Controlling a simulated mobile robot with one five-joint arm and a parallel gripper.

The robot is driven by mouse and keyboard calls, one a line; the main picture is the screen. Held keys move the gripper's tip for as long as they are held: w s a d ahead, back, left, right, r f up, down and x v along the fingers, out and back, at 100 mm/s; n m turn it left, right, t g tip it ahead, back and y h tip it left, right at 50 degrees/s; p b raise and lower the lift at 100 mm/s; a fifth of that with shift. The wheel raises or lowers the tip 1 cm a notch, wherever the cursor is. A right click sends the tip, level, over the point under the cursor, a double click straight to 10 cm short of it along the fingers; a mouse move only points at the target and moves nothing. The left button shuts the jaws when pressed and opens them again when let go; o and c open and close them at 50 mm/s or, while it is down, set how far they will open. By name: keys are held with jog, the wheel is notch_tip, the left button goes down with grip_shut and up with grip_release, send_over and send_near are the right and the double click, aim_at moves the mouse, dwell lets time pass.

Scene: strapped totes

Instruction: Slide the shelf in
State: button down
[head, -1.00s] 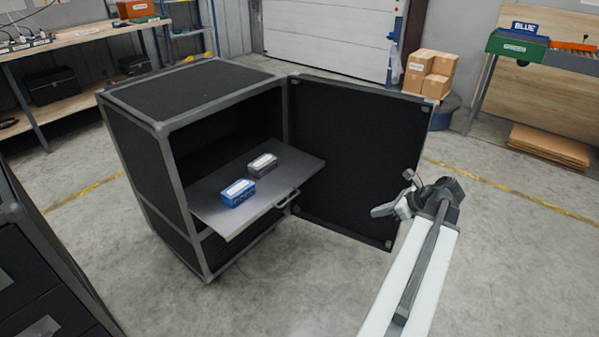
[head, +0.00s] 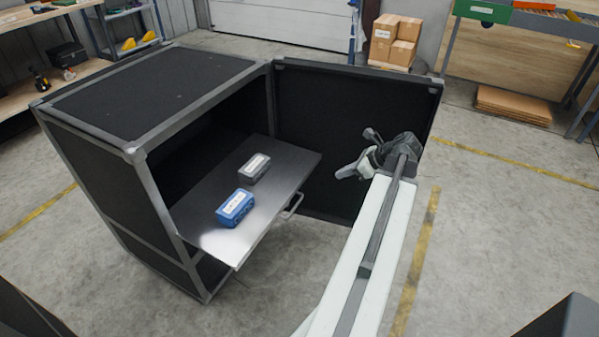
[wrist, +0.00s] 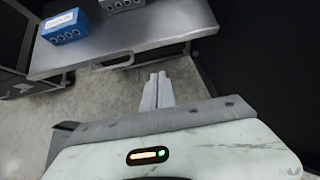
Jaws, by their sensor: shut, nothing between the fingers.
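The shelf (head: 262,222) is a flat grey metal tray pulled part way out of a black cabinet (head: 70,150) with grey edges. Its handle (head: 292,206) is on the front edge; it also shows in the wrist view (wrist: 112,64). A blue box (head: 235,207) and a dark grey box (head: 254,168) stand on the shelf. My gripper (head: 352,171) is shut and empty, to the right of the shelf and apart from it, in front of the open door. In the wrist view its fingers (wrist: 157,90) point toward the shelf's front edge.
The cabinet door (head: 345,130) stands open to the right, behind my gripper. Cardboard boxes (head: 392,42) are stacked at the back. A dark unit's corner (head: 25,315) shows at the lower left. The floor before the shelf is clear.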

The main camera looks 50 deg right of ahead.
aim_at(304, 180)
jog(key=shift+w+a+r+b+x, duration=0.1)
jog(key=shift+w+r+b+x, duration=0.25)
jog(key=shift+b+x, duration=1.35)
jog(key=shift+w+a+r+b+x, duration=0.1)
jog(key=shift+w+r+b+x, duration=0.4)
jog(key=shift+x, duration=2.1)
jog(key=shift+w+a+r+b+x, duration=0.2)
jog(key=shift+b+x, duration=1.15)
jog(key=shift+x, duration=0.85)
